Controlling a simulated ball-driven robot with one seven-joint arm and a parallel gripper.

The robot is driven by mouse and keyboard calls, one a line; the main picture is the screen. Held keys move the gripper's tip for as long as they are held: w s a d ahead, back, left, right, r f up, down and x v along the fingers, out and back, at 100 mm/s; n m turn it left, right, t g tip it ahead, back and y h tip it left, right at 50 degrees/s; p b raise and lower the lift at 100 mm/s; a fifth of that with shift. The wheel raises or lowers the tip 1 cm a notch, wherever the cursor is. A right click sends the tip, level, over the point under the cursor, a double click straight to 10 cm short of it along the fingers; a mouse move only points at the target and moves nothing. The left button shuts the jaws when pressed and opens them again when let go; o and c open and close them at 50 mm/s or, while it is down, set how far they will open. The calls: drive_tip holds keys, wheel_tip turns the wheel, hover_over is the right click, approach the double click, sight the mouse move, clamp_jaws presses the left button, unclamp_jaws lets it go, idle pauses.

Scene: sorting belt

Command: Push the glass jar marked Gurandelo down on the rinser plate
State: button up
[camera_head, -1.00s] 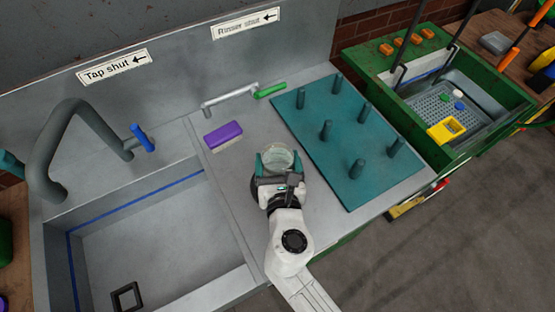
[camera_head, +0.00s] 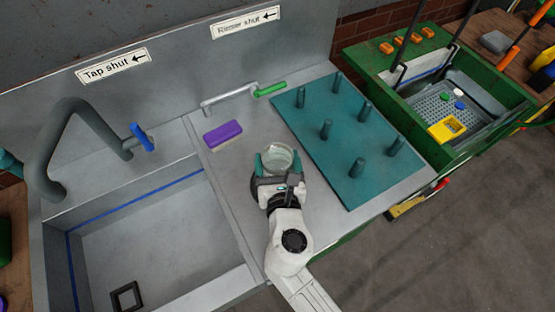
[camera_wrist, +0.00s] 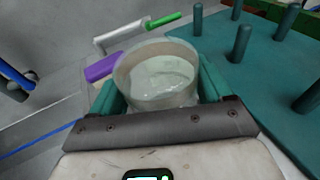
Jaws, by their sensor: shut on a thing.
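My gripper (camera_head: 275,166) is shut on a clear glass jar (camera_head: 282,156), with a teal finger on each side of it. The jar also shows in the wrist view (camera_wrist: 158,72), its round rim facing the camera. I see no name on it from here. The jar is over the grey counter in the head view, left of the teal peg board (camera_head: 345,138). I cannot tell whether it touches the counter. No part clearly marked as the rinser plate shows; a silver pipe (camera_head: 228,97) with a green handle (camera_head: 270,89) stands behind, below the "Rinser shut" sign (camera_head: 245,22).
A purple brush (camera_head: 223,132) lies on the counter behind and left of the jar. The sink (camera_head: 160,245) with a grey tap (camera_head: 85,125) and blue handle is at left. Upright pegs stand on the teal board. A green trolley (camera_head: 440,110) is at right.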

sight(277, 156)
drive_tip(key=shift+f+b, duration=0.55)
drive_tip(key=shift+f, duration=0.35)
idle(1.3)
drive_tip(key=shift+r, duration=0.1)
idle(1.1)
wheel_tip(277, 156, up, 5)
drive_tip(key=p, duration=0.5)
drive_tip(key=shift+r, duration=1.05)
